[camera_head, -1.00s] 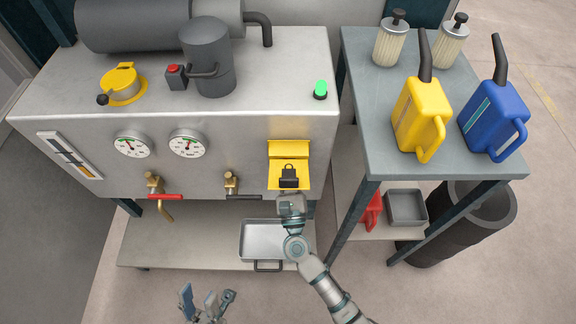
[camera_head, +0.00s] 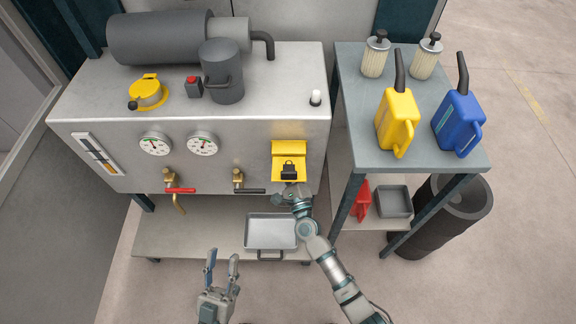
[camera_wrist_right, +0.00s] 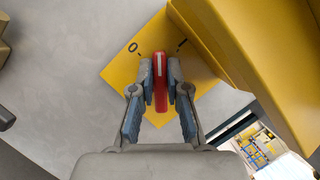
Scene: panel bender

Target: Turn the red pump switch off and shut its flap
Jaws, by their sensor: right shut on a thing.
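The red pump switch (camera_wrist_right: 160,96) is a narrow handle with a pale line on a yellow plate (camera_wrist_right: 152,40). In the wrist view it stands between the "O" mark on the left and the "I" mark on the right. My right gripper (camera_wrist_right: 161,72) is shut on it, a finger on each side. The yellow flap (camera_head: 289,147) is raised; it also fills the upper right of the wrist view (camera_wrist_right: 265,70). In the head view my right gripper (camera_head: 290,172) hides the switch. My left gripper (camera_head: 222,262) is open and empty, low in front of the machine.
An unlit, pale lamp (camera_head: 315,97) stands on the machine top (camera_head: 270,95). A red-handled valve (camera_head: 178,189) and a black-handled valve (camera_head: 250,190) are left of the switch. A metal tray (camera_head: 270,231) lies below. A side table (camera_head: 352,105) with yellow and blue cans stands right.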

